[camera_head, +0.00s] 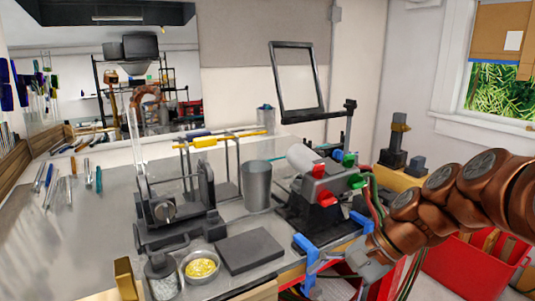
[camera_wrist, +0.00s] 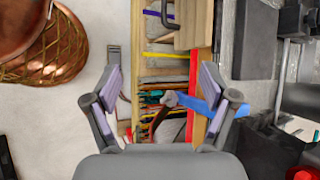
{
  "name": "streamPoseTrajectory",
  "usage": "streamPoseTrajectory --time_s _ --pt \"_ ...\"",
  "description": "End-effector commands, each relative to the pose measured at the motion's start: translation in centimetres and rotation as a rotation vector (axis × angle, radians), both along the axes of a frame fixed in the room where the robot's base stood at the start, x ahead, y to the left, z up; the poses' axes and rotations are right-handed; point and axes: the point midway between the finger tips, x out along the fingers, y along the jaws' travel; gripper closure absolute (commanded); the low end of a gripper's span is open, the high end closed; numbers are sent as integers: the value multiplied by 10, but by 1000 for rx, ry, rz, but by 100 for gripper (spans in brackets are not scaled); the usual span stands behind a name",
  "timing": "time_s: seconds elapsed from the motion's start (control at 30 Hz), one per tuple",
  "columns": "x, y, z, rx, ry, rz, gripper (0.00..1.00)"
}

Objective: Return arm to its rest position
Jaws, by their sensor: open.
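My copper-coloured arm (camera_head: 446,205) reaches in from the right edge of the head view, bent low at the front right corner of the bench. My grey gripper (camera_head: 368,264) is at its end, beside the bench edge and the blue clamp parts (camera_head: 307,256). In the wrist view my gripper (camera_wrist: 162,92) has its two fingers spread wide with nothing held between them. Beyond the fingers are a wooden edge, a blue strip (camera_wrist: 192,101) and coloured rods (camera_wrist: 160,95). The fingertips are hard to make out in the head view.
The bench's left middle is fairly clear.

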Motion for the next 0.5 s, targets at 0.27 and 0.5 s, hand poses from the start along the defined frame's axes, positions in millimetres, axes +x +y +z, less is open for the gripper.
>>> streamPoseTrajectory --time_s 0.27,0.5 --pt "-96 3 -38 -262 -68 350 16" --pt "-167 -27 -66 -463 -108 640 16"
